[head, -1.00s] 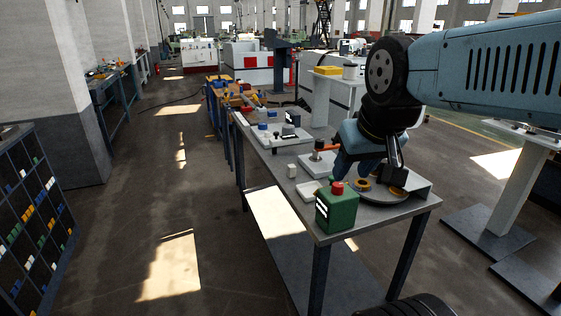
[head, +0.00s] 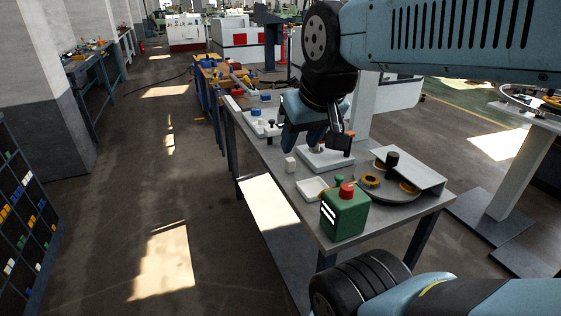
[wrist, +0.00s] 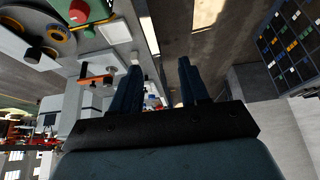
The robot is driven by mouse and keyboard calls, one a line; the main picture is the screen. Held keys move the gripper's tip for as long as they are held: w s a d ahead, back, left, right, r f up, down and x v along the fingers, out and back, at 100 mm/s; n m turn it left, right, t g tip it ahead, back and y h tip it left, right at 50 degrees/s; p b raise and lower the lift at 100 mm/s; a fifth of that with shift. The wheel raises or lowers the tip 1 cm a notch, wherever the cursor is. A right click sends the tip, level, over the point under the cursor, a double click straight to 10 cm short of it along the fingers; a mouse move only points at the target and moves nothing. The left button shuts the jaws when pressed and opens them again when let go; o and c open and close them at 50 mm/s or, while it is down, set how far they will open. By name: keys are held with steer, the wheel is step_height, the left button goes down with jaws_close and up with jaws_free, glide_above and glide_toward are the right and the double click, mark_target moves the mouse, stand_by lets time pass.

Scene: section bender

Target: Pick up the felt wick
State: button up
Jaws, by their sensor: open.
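A small off-white upright piece (head: 291,164), which looks like the felt wick, stands on the grey workbench (head: 257,165) near its left edge. My gripper (head: 301,146) is above the bench, just above and behind the wick in the head view. In the wrist view my gripper (wrist: 161,72) has its two dark blue fingers spread, with nothing between them. The wick is apart from the fingers.
A white tray (head: 312,189) and a green box with a red button (head: 345,213) stand in front of the wick. A round plate (head: 385,193) with yellow-brown rings is at right. A white-based fixture (head: 324,158) stands close behind, with an orange-handled part.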

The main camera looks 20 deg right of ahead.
steer(key=shift+o, duration=1.4)
steer(key=shift+w+d+f, duration=0.1)
steer(key=shift+w+d, duration=0.05)
steer(key=shift+w, duration=0.1)
steer(key=w+d+f+n+g+h, duration=0.3)
steer(key=w+f+n+g, duration=0.25)
steer(key=w, duration=0.45)
steer(key=n+h, duration=1.3)
steer(key=h, duration=0.2)
glide_toward(294, 159)
steer(key=shift+m, duration=0.25)
steer(key=d, duration=1)
steer(key=shift+w+d+f, duration=0.15)
steer(key=shift+w+d, duration=0.25)
steer(key=shift+c, duration=0.3)
steer(key=c, duration=1)
